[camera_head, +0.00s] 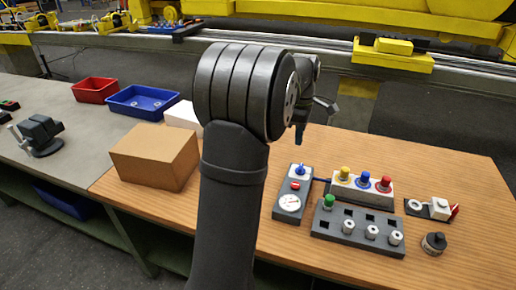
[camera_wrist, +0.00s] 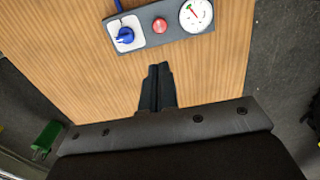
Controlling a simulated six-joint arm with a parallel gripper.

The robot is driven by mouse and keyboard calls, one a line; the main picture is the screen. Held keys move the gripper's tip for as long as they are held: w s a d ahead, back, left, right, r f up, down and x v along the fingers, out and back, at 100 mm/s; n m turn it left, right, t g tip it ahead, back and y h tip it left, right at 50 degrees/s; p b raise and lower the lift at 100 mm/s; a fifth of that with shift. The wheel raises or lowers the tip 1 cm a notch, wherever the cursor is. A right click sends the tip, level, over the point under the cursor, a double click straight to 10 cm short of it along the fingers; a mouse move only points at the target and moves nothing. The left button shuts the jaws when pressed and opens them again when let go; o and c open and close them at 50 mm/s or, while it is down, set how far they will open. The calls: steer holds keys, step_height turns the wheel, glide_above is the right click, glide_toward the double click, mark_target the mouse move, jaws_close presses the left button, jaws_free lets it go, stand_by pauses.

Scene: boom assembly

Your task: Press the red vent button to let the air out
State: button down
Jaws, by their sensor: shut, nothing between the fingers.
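The red vent button (camera_head: 295,185) sits on a dark grey panel (camera_head: 279,212), between a blue knob (camera_head: 301,169) and a round white gauge (camera_head: 290,203). In the wrist view the red button (camera_wrist: 160,25) is at the top, with the blue knob (camera_wrist: 124,36) to its left and the gauge (camera_wrist: 195,14) to its right. My gripper (camera_wrist: 158,68) is shut and empty, its fingertips short of the panel's near edge and apart from the button.
Right of the panel stand a white block (camera_head: 347,192) with yellow, blue and red knobs and a grey fitting block (camera_head: 367,242). A cardboard box (camera_head: 154,155), a blue bin (camera_head: 143,101) and a red bin (camera_head: 95,89) are at left. Wooden tabletop (camera_head: 430,165) lies clear behind.

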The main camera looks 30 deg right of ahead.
mark_target(298, 186)
step_height(298, 186, down, 7)
steer(key=s+m+t+y, duration=0.2)
steer(key=m+t, duration=0.7)
steer(key=m, duration=0.5)
steer(key=shift+d+y, duration=0.35)
steer(key=shift+y, duration=0.35)
steer(key=shift+f, duration=0.1)
steer(key=shift+f, duration=4.3)
steer(key=shift+f, duration=0.1)
steer(key=shift+f, duration=0.35)
